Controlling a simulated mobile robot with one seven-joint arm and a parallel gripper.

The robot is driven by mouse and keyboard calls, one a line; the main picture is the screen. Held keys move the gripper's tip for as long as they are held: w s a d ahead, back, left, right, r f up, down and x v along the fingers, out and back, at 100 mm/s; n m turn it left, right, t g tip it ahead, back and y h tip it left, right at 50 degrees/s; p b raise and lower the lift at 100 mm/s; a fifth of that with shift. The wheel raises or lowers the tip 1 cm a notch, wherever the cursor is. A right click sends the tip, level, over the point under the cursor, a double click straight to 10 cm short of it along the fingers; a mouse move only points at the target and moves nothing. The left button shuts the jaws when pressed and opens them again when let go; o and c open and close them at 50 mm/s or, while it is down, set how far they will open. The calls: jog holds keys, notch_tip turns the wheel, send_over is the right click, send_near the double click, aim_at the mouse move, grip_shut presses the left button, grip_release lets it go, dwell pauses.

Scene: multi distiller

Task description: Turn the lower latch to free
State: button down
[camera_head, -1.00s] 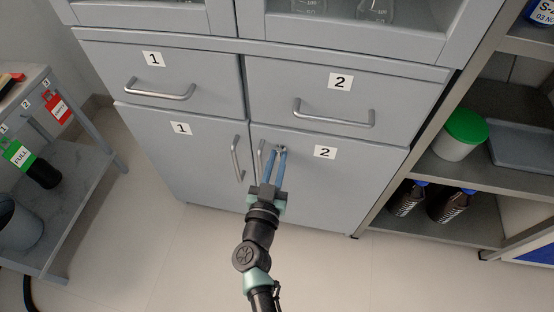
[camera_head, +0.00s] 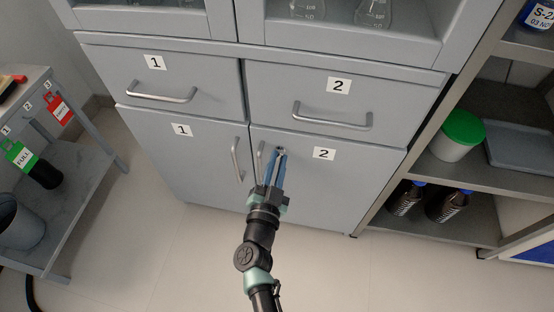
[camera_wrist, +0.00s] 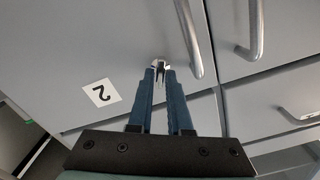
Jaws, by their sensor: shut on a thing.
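The lower latch is a small metal piece (camera_wrist: 160,65) on the lower cabinet door marked 2 (camera_head: 335,185), near its upper left corner. It shows in the head view (camera_head: 280,149) only as a small spot at the fingertips. My gripper (camera_head: 278,155) reaches up to it with its blue fingers, and is shut on it. In the wrist view the fingertips (camera_wrist: 160,72) sit on either side of the latch. They hide part of it, so its exact angle cannot be told. The door looks closed.
A vertical bar handle (camera_head: 261,160) stands just left of my fingers, with the handle of door 1 (camera_head: 236,160) beyond it. Drawer handle 2 (camera_head: 332,118) is above. Shelves (camera_head: 470,175) stand right, a cart (camera_head: 60,215) left. The floor in front is clear.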

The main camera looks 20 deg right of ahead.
jog(key=m, duration=0.6)
jog(key=shift+f, duration=0.15)
jog(key=m+b, duration=0.1)
jog(key=m, duration=0.5)
jog(key=shift+m+b, duration=0.3)
jog(key=c, duration=0.9)
grip_release()
jog(key=shift+s, duration=0.1)
jog(key=p+v, duration=0.3)
jog(key=v, duration=0.9)
jog(key=shift+s+a, duration=0.2)
jog(key=shift+s, duration=0.15)
